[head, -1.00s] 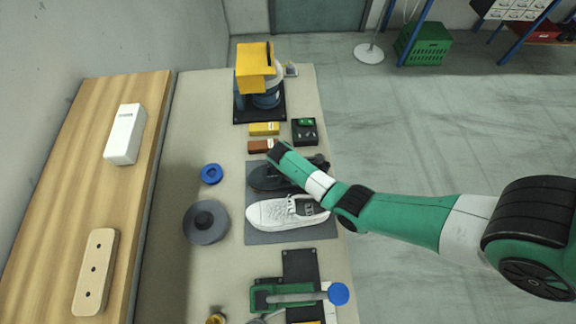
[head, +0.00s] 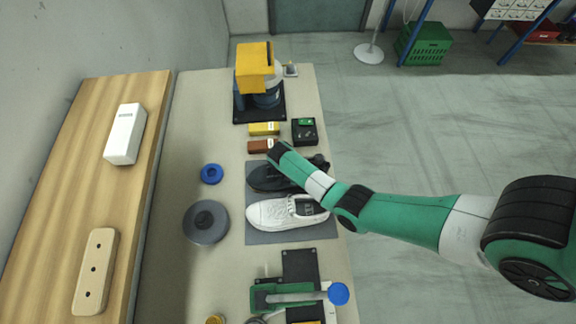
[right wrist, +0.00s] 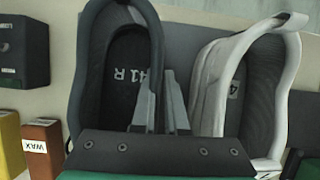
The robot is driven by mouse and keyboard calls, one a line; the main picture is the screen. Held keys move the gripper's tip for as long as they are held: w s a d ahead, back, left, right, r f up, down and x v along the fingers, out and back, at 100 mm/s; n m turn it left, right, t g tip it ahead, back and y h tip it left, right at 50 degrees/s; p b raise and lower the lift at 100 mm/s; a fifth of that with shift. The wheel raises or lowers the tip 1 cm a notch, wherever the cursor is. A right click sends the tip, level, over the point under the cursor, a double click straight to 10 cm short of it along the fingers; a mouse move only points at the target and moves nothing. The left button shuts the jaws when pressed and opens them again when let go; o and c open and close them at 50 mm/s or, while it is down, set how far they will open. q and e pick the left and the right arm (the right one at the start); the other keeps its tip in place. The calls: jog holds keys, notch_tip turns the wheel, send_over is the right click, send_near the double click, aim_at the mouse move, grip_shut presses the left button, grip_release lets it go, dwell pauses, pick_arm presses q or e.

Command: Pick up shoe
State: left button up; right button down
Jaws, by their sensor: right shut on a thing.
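A dark shoe (head: 262,180) lies beside a white shoe (head: 282,214) on a dark grey mat (head: 272,238). My right arm reaches over the dark shoe from the right and hides part of it. In the right wrist view the dark shoe (right wrist: 88,70) shows its opening and an insole marked "41 R". My right gripper (right wrist: 163,100) is shut on the dark shoe's side wall, on the side facing the white shoe (right wrist: 285,75). The fingertips are hidden in the head view. My left gripper is not in view.
Brown (head: 261,146) and yellow (head: 264,128) boxes and a black box (head: 304,132) stand beyond the mat. A blue ring (head: 211,174) and a grey round object (head: 206,222) lie to the left. A green tool with a blue knob (head: 338,294) is at the near end.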

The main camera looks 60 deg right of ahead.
jog(key=shift+r, duration=0.15)
dwell(0.7)
notch_tip(320, 180, up, 10)
jog(key=p, duration=0.4)
jog(key=shift+p, duration=0.3)
notch_tip(320, 180, up, 11)
jog(key=p, duration=1.1)
jog(key=shift+r, duration=0.1)
